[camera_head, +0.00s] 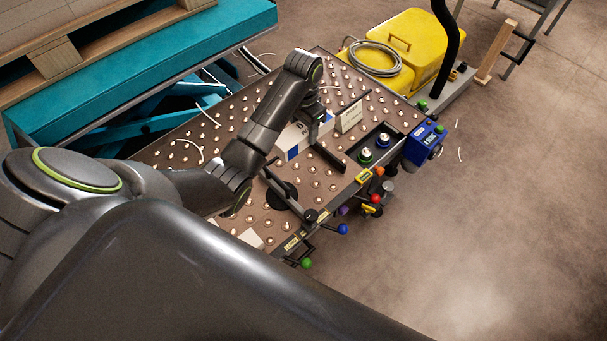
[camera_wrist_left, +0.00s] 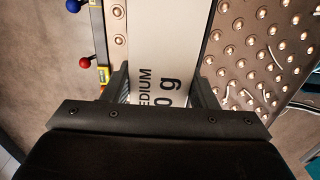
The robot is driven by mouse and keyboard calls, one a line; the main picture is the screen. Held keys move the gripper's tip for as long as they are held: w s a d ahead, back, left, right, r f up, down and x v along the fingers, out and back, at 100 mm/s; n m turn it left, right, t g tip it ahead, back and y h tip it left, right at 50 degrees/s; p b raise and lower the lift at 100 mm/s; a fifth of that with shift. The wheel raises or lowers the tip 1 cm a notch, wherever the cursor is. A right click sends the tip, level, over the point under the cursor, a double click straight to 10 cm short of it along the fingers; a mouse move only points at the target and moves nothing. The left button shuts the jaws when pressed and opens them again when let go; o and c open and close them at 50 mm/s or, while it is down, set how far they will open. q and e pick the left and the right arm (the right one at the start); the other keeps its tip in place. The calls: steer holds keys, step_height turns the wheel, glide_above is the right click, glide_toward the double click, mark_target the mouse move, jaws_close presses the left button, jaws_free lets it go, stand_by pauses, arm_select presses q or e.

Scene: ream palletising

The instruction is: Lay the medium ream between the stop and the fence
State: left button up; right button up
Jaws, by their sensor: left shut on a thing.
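The medium ream is white with a blue band; in the head view a part of it (camera_head: 292,139) shows beside my left wrist, over the ball-studded table (camera_head: 214,135). In the left wrist view the ream (camera_wrist_left: 160,50) shows the word MEDIUM and lies between the two fingers. My left gripper (camera_wrist_left: 162,92) is shut on it; in the head view its fingers are mostly hidden by the wrist. I cannot tell whether the ream touches the balls. Two dark bars stand on the table, one right of the ream (camera_head: 328,158), one nearer (camera_head: 286,193); which is stop or fence is unclear. My right gripper is not in view.
A small sign (camera_head: 349,116) stands right of the ream. Coloured levers (camera_head: 342,229) line the front edge. A yellow case (camera_head: 415,45) and a teal platform (camera_head: 215,35) stand behind.

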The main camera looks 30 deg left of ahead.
arm_select(q)
step_height(320, 180, down, 12)
steer(key=b, duration=0.3)
steer(key=shift+f+b, duration=0.2)
steer(key=shift+b, duration=0.2)
step_height(320, 180, down, 5)
steer(key=shift+r+b, duration=0.1)
steer(key=shift+b, duration=0.8)
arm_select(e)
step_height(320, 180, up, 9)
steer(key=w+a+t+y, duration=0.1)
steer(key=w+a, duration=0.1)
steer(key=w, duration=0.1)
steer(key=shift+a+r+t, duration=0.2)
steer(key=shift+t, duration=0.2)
arm_select(q)
steer(key=shift+f, duration=0.25)
steer(key=o, duration=1.3)
steer(key=shift+o, duration=0.2)
